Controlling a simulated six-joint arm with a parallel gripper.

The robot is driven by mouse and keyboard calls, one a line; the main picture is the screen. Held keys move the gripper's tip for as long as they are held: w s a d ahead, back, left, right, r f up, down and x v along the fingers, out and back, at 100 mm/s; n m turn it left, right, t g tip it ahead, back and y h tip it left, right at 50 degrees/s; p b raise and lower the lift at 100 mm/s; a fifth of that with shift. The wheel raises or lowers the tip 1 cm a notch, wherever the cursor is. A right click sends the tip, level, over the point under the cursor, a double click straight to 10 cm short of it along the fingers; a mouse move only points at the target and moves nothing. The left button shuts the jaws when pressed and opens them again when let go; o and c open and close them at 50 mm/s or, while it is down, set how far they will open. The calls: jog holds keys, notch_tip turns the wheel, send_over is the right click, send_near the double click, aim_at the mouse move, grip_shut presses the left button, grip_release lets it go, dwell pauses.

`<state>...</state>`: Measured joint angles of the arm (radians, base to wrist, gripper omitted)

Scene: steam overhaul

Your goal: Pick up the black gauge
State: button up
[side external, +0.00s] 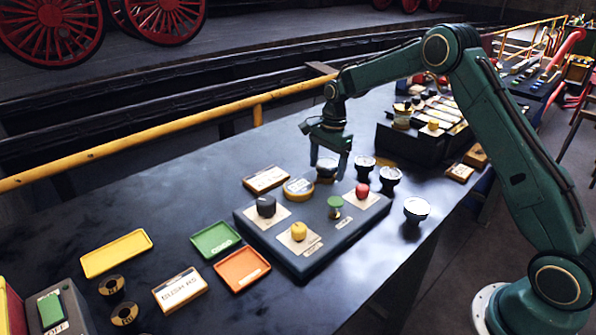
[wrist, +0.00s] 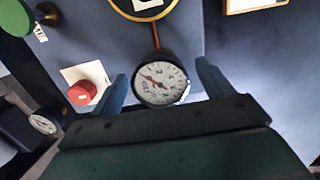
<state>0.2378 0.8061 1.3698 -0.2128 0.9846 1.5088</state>
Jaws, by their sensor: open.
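A black gauge (wrist: 160,84) with a white dial and red needle lies between my gripper's two fingers in the wrist view. In the side view this gauge (side external: 326,174) stands on the dark table, partly hidden by the fingers. My gripper (side external: 328,164) points down over it, with its jaws open on either side. The wrist view does not show clear contact between the fingers and the gauge. More black gauges with pale faces stand to the right: one close by (side external: 364,164), one nearer the camera (side external: 389,176) and one by the table edge (side external: 416,208).
A grey panel (side external: 300,262) with black, yellow, green and red knobs stands in front. A yellow round item (side external: 298,188) sits left of the gripper. Yellow (side external: 117,253), green (side external: 215,239) and orange (side external: 241,269) trays lie left. A dark raised block (side external: 405,145) stands behind right.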

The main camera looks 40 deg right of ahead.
aim_at(327, 162)
jog(key=shift+c, duration=0.2)
dwell(0.3)
jog(key=c, duration=1.2)
jog(key=shift+r, duration=0.1)
jog(key=shift+r, duration=4.95)
